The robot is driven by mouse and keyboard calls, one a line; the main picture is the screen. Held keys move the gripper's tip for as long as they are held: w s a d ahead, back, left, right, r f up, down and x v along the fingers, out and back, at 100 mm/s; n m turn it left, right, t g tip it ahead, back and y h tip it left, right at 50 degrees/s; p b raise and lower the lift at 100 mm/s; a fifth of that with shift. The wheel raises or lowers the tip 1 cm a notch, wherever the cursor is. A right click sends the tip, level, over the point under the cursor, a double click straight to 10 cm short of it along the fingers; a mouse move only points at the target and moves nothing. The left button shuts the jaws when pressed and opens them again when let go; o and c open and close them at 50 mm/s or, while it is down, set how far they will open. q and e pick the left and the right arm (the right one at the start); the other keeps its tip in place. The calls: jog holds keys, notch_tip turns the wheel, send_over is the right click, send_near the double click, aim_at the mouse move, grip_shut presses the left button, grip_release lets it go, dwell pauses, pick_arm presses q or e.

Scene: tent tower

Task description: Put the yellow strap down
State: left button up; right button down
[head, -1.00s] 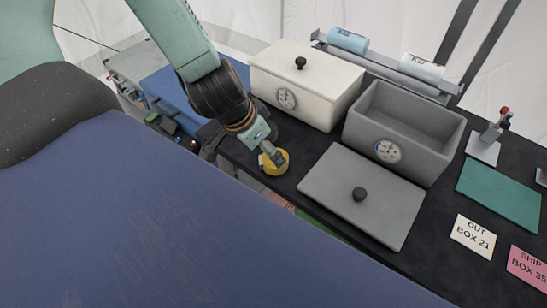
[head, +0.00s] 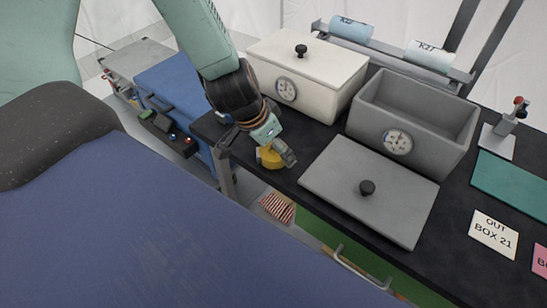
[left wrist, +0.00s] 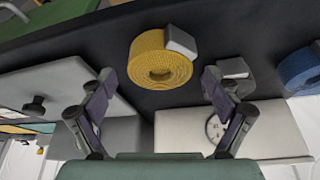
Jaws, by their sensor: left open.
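The yellow strap (head: 268,158), a coiled roll with a grey buckle, sits on the black tabletop near its front edge, left of the grey lid. In the left wrist view the yellow strap (left wrist: 160,58) shows from close by, with its buckle at the upper right of the coil. My left gripper (left wrist: 158,80) is open, its two fingers apart on either side of the coil, with visible gaps. In the head view my left gripper (head: 279,150) is right at the strap and partly covers it. My right gripper is in neither view.
A grey lid (head: 340,205) lies right of the strap. Behind stand a closed white box (head: 310,88) and an open grey box (head: 430,137), both with dials. An OUT BOX 21 card (head: 493,234) and a green mat (head: 510,190) lie at the right. A blue case (head: 175,85) is at the left.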

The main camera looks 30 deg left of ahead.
pick_arm(q)
jog(key=shift+s+r, duration=0.1)
jog(key=shift+s, duration=0.1)
jog(key=shift+c, duration=0.4)
jog(key=shift+w, duration=0.2)
jog(key=c, duration=0.4)
jog(key=shift+s, duration=0.2)
jog(key=c, duration=0.6)
jog(key=shift+w, duration=0.15)
jog(key=c, duration=0.3)
